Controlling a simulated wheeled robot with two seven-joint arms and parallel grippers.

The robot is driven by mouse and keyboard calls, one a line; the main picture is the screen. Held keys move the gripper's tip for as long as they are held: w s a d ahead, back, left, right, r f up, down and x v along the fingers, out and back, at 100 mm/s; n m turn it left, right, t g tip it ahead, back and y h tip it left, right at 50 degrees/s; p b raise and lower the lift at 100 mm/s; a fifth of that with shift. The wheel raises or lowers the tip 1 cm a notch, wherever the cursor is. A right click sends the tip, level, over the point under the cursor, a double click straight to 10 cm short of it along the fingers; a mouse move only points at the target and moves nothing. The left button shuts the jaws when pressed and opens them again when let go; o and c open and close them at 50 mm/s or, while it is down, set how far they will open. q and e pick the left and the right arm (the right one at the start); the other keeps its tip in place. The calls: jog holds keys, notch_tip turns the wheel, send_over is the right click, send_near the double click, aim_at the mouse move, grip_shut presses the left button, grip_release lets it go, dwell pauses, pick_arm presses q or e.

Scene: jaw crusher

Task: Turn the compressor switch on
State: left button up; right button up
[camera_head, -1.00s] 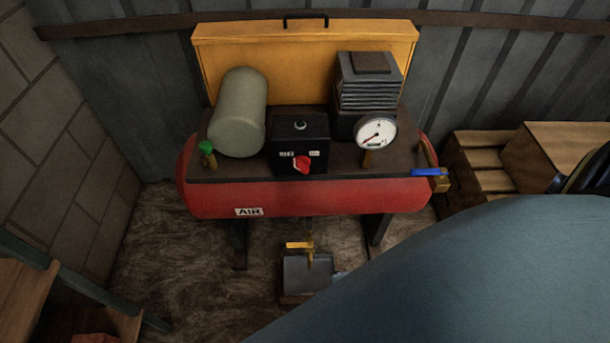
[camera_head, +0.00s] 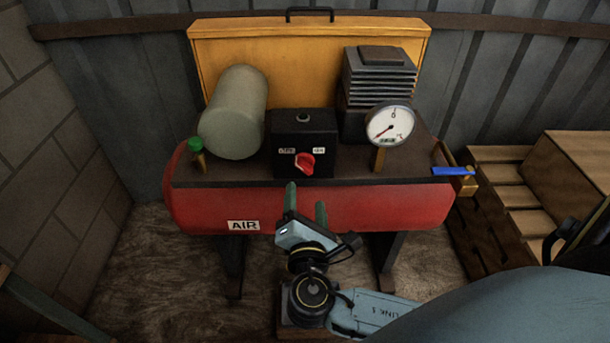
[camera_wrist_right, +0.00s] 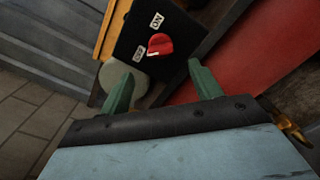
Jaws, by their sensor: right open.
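The compressor switch is a red rotary knob (camera_head: 304,163) on the front of a black box (camera_head: 303,135) on the compressor. Two small white labels sit above the knob on either side; the knob looks tilted toward the left one. In the right wrist view the red knob (camera_wrist_right: 159,45) shows ahead of the fingers, between labels reading ON and OFF. My right gripper (camera_head: 306,200) is open and empty, below and in front of the box, with green fingers apart and not touching the knob. It also shows in the right wrist view (camera_wrist_right: 160,85). My left gripper is out of view.
The red tank (camera_head: 350,208) carries a pressure gauge (camera_head: 390,126), a blue-handled valve (camera_head: 450,171), a green-topped valve (camera_head: 196,150) and a grey cylinder (camera_head: 235,112). A yellow panel (camera_head: 310,55) stands behind. Wooden crates (camera_head: 570,180) are at right.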

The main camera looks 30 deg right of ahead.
aim_at(305, 170)
jog(key=b+x, duration=0.1)
jog(key=x, duration=0.7)
jog(key=shift+b, duration=0.4)
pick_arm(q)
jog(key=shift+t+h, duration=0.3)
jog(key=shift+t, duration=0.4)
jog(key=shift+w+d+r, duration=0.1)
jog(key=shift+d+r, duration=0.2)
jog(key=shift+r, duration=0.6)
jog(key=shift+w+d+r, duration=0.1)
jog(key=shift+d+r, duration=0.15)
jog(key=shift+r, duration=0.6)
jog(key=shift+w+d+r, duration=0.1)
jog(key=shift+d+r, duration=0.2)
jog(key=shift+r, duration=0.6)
pick_arm(e)
jog(key=shift+w+d, duration=0.3)
jog(key=shift+w, duration=0.2)
jog(key=c, duration=1)
